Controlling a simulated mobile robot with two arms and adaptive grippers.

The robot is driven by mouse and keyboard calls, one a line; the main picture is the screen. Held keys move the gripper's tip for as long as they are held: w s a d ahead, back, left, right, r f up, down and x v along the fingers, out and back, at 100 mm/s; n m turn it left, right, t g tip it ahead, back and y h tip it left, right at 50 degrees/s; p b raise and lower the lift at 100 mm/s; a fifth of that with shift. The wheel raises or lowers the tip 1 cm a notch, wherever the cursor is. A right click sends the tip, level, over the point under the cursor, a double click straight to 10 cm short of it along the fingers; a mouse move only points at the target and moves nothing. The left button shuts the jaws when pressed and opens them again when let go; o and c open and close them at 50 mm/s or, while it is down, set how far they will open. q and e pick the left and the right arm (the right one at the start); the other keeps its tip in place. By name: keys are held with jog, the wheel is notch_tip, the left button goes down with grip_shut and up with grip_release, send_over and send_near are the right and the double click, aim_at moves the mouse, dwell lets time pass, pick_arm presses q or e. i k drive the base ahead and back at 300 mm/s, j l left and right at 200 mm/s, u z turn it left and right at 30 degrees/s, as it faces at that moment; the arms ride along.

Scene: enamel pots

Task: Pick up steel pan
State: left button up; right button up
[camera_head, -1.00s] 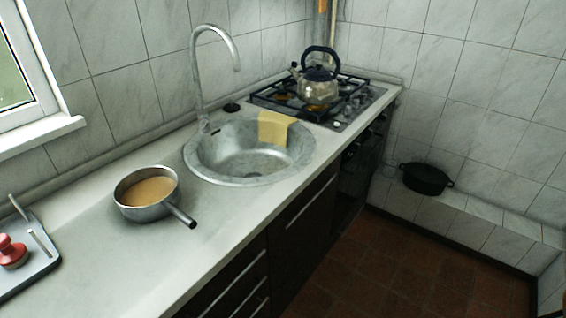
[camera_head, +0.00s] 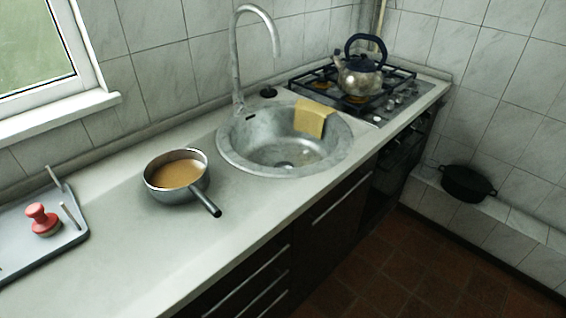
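The steel pan (camera_head: 163,195) stands upright on the pale counter, left of the sink. It holds something light brown (camera_head: 177,174), and its dark-tipped handle (camera_head: 206,203) points toward the counter's front edge, to the lower right. Neither of my grippers shows in the head view, and nothing touches the pan.
A kettle (camera_head: 358,78) stands on the gas hob (camera_head: 388,103). A black pot (camera_head: 467,184) sits on a tiled ledge.

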aim_at(178, 177)
jog(key=k+j+z, duration=0.1)
jog(key=k, duration=0.3)
jog(key=k+j+z, duration=0.15)
jog(key=k+j, duration=0.15)
jog(key=k, duration=0.15)
